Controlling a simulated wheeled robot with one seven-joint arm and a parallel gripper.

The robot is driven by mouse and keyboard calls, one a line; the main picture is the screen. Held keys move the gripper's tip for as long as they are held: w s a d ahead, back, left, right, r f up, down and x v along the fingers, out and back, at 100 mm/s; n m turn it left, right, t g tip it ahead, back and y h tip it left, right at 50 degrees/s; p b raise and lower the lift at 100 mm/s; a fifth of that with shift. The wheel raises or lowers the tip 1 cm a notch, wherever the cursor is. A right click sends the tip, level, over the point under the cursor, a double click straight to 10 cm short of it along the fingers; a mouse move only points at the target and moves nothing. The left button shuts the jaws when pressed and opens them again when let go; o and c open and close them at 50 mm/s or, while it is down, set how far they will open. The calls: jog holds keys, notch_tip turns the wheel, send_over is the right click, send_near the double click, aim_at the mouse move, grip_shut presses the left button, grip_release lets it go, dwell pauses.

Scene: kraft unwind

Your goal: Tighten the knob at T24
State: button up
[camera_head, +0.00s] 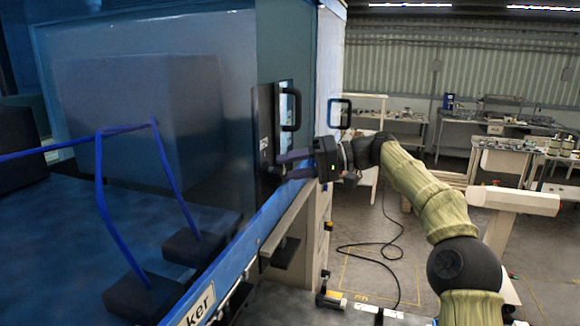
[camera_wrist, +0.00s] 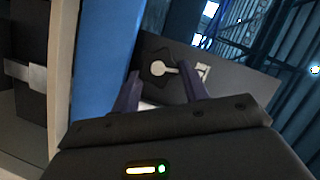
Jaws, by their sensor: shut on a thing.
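A dark lobed knob (camera_wrist: 152,60) with a pale round centre and bar sits on a black plate (camera_wrist: 226,82) in the wrist view. A small white label (camera_wrist: 203,73) is beside it, too small to read. My gripper (camera_wrist: 158,69) has its two purple fingers on either side of the knob and is shut on it. In the head view my gripper (camera_head: 282,164) reaches left to the black panel (camera_head: 264,125) on the machine's edge. The knob is hidden there by the fingers and the viewing angle.
A black handle (camera_head: 293,109) stands out just above my gripper, and a second handle frame (camera_head: 339,113) is to the right. A blue rail (camera_head: 262,222) runs below. A black cable (camera_head: 390,252) lies on the floor. Workbenches (camera_head: 505,158) stand at the back right.

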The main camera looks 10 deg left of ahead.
jog(key=shift+w+d+f+m, duration=0.1)
jog(key=shift+f+m, duration=0.05)
jog(key=shift+m, duration=0.15)
jog(key=o, duration=1)
jog(key=shift+d, duration=0.1)
